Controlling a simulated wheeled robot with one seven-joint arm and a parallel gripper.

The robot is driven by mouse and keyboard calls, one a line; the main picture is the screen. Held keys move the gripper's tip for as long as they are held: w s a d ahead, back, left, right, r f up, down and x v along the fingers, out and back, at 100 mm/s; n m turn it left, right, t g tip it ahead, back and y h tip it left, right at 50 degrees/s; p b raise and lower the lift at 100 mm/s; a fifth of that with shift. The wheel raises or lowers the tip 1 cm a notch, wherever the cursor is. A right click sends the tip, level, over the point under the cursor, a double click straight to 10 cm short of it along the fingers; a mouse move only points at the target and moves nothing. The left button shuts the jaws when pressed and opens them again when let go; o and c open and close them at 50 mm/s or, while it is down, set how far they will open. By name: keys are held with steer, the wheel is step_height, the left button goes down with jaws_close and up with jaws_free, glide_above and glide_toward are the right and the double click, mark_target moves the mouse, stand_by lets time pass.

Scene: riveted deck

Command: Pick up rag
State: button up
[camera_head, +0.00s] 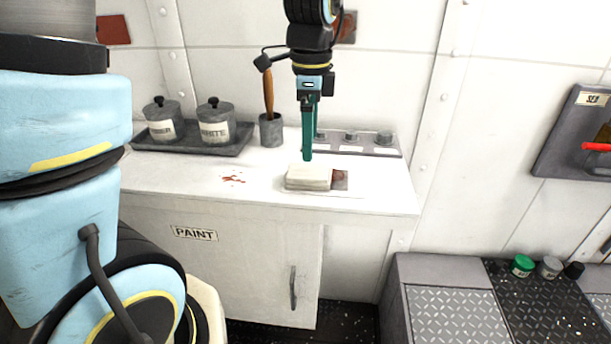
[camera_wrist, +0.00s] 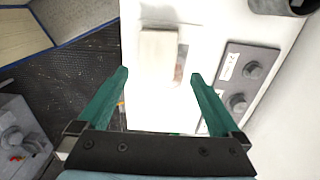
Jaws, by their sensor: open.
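The rag (camera_head: 308,177) is a folded, cream-white cloth lying flat on the white counter near its front edge. In the wrist view the rag (camera_wrist: 159,57) lies ahead of the fingertips, toward the top of the picture. My gripper (camera_head: 307,157) has green fingers and points down just above the rag in the head view. In the wrist view my gripper (camera_wrist: 159,77) shows its two fingers spread wide with nothing between them. A small reddish-brown patch (camera_head: 340,178) shows on the counter at the rag's right side.
A brush stands in a grey cup (camera_head: 271,130) behind the rag. A dark tray (camera_head: 190,149) with two lidded pots is at the left. A grey panel with knobs (camera_head: 357,144) is behind on the right. Red spots (camera_head: 233,179) mark the counter left of the rag.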

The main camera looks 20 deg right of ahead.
mark_target(311, 170)
steer(key=shift+s+d+f+p, duration=0.1)
steer(key=shift+f+p, duration=0.3)
steer(key=shift+f, duration=1.3)
steer(key=shift+s+f+p, duration=0.1)
steer(key=shift+f+p, duration=0.25)
steer(key=shift+f, duration=1.35)
steer(key=c, duration=1.2)
steer(key=shift+r+b, duration=0.7)
steer(key=shift+r, duration=4.35)
steer(key=shift+c, duration=0.2)
